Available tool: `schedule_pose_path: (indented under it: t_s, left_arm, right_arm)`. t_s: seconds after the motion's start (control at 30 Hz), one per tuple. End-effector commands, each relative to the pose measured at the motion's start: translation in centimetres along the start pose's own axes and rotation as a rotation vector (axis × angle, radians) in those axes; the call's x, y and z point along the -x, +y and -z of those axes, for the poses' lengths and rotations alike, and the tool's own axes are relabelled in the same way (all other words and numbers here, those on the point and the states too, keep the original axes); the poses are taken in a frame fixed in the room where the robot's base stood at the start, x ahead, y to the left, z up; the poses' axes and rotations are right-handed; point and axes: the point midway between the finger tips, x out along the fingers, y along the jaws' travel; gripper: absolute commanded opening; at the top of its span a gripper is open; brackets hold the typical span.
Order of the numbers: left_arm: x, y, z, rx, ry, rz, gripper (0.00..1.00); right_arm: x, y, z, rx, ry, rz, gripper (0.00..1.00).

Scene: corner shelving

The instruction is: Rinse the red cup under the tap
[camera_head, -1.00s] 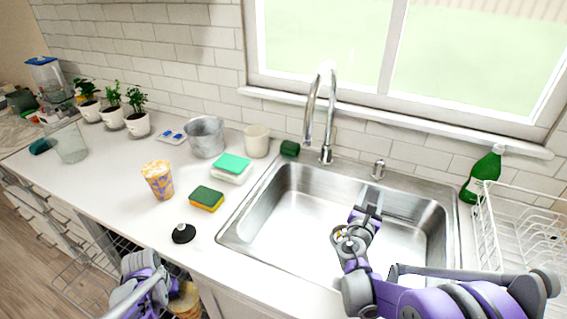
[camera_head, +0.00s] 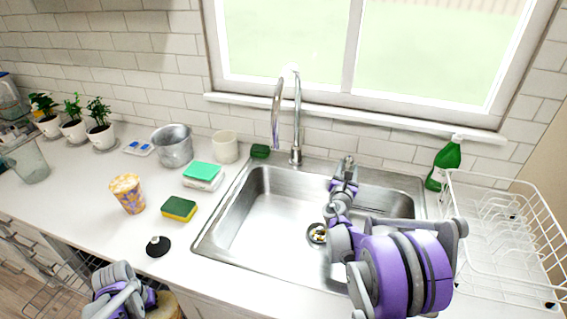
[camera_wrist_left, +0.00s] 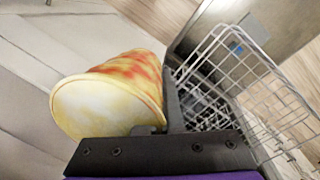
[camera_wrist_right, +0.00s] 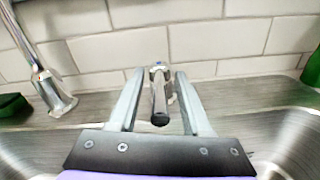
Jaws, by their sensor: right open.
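A red-and-yellow streaked cup (camera_wrist_left: 125,90) with a pale round end fills the left of the left wrist view. It also shows partly at the bottom edge of the head view (camera_head: 166,304). My left gripper (camera_wrist_left: 165,125) is shut on its edge, below counter height in front of the cabinets. The tall curved metal tap (camera_head: 296,115) stands behind the sink (camera_head: 260,215). My right gripper (camera_head: 346,178) is open at the sink's back edge. Its fingers are on either side of a short metal lever or dispenser (camera_wrist_right: 158,95), with gaps visible at both sides.
A patterned cup (camera_head: 128,193), sponges (camera_head: 179,208), a bucket (camera_head: 173,146) and a beige cup (camera_head: 225,147) stand left of the sink. A green bottle (camera_head: 445,163) and dish rack (camera_head: 505,235) stand right. A wire dishwasher rack (camera_wrist_left: 235,90) is near my left gripper.

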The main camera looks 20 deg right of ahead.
Motion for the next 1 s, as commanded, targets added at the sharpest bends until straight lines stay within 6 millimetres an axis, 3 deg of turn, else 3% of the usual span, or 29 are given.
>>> schedule_pose_path:
  t_s: [0.07,0.33,1.0]
  left_arm:
    - [-0.01,0.00,0.00,0.000,0.000,0.000,0.00]
    - [-0.01,0.00,0.00,0.000,0.000,0.000,0.00]
    - [-0.01,0.00,0.00,0.000,0.000,0.000,0.00]
  right_arm:
    - [0.03,0.00,0.00,0.000,0.000,0.000,0.48]
    - [0.05,0.01,0.00,0.000,0.000,0.000,0.02]
    - [0.07,0.02,0.01,0.000,0.000,0.000,0.00]
